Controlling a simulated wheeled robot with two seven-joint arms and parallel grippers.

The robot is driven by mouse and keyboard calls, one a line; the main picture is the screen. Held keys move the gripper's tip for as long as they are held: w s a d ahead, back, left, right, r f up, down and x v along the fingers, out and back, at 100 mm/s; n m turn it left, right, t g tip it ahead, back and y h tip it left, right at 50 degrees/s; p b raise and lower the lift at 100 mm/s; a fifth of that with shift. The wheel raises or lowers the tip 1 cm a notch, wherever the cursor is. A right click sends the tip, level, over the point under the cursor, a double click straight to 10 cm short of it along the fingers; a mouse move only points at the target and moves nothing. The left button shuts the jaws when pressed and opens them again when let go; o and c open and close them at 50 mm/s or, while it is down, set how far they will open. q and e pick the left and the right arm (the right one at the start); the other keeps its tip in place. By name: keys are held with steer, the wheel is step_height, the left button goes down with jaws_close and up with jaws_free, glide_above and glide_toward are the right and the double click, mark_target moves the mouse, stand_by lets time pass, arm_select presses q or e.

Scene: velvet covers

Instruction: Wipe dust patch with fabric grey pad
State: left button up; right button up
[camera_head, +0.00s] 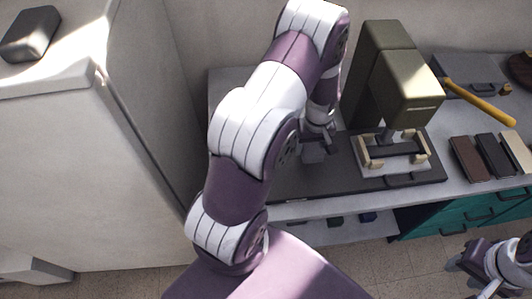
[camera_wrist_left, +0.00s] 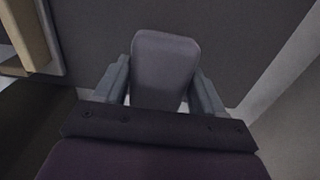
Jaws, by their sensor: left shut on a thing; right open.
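My left gripper (camera_head: 316,141) is over the dark board on the workbench, left of the olive machine. It is shut on the grey fabric pad (camera_head: 313,153). In the left wrist view the pad (camera_wrist_left: 163,72) is a rounded grey block between the two fingers of my left gripper (camera_wrist_left: 160,88), above a dark flat surface. I cannot tell whether the pad touches that surface. I cannot make out a dust patch in either view; my left arm covers part of the bench. My right gripper (camera_head: 467,276) is open and empty at the lower right, in front of the bench.
The olive machine (camera_head: 386,75) stands on the board (camera_head: 290,180), with a pale wood-ended frame (camera_head: 395,165) under its head. A yellow-handled tool (camera_head: 480,102) and swatches (camera_head: 467,158) lie to the right. A white cabinet (camera_head: 95,170) stands left, bearing a dark rounded block (camera_head: 31,33).

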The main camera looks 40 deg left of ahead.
arm_select(q)
steer(key=shift+w+d+r+p, duration=0.1)
steer(key=shift+w+r+p, duration=0.1)
steer(key=shift+r+p, duration=0.6)
steer(key=shift+r, duration=0.55)
steer(key=shift+s+r+p, duration=0.15)
steer(key=shift+r+p, duration=0.2)
steer(key=shift+f, duration=0.1)
